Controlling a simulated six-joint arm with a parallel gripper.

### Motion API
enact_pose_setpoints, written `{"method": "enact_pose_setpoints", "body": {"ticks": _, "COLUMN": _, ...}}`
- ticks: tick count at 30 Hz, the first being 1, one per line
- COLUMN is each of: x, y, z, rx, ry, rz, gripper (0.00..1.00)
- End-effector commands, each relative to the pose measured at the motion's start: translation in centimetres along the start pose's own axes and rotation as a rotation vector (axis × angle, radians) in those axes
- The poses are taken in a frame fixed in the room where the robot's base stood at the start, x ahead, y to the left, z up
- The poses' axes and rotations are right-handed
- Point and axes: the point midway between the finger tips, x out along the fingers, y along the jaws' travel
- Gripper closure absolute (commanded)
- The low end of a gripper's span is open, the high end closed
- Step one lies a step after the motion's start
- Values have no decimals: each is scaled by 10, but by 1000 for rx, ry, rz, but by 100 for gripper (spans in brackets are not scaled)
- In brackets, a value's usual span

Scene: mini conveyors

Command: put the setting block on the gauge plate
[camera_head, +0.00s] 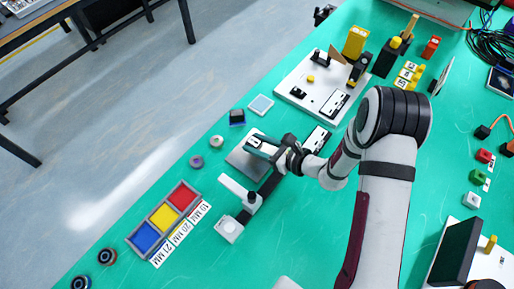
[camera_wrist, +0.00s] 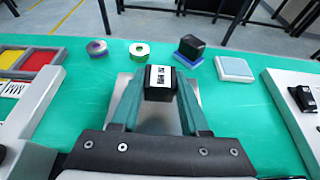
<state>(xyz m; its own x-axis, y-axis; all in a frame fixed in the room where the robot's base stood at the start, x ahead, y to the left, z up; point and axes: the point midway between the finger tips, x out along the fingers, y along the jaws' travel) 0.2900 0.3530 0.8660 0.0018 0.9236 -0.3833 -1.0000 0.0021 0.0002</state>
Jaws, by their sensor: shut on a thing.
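My gripper (camera_wrist: 160,88) is shut on a small black block with a white label, which I take as the setting block (camera_wrist: 161,76). In the wrist view it sits between the two teal fingers, label towards the camera. In the head view my gripper (camera_head: 262,146) is over a grey metal plate (camera_head: 238,160), which I take as the gauge plate; its edges also show in the wrist view (camera_wrist: 121,92) on both sides of the fingers. I cannot tell whether the block touches the plate or hangs above it.
Beyond the plate lie two small rings (camera_wrist: 139,49), a dark block on a blue base (camera_wrist: 189,49) and a pale blue tile (camera_wrist: 234,68). A tray with red, yellow and blue compartments (camera_head: 164,216) and a white-armed device (camera_head: 238,190) are at lower left. A white fixture board (camera_head: 310,88) is behind.

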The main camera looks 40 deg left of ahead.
Motion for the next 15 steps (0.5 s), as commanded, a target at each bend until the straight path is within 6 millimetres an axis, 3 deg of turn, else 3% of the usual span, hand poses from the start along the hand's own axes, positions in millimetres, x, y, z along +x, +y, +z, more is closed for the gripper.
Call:
{"method": "enact_pose_setpoints", "body": {"ticks": 4, "x": 10, "y": 0, "z": -25, "rx": 2, "ry": 0, "rz": 1, "gripper": 100}}
{"method": "enact_pose_setpoints", "body": {"ticks": 14, "x": 12, "y": 0, "z": -29, "rx": 1, "ry": -1, "rz": 1, "gripper": 100}}
{"method": "enact_pose_setpoints", "body": {"ticks": 15, "x": 12, "y": 0, "z": -29, "rx": 0, "ry": 0, "rz": 1, "gripper": 52}}
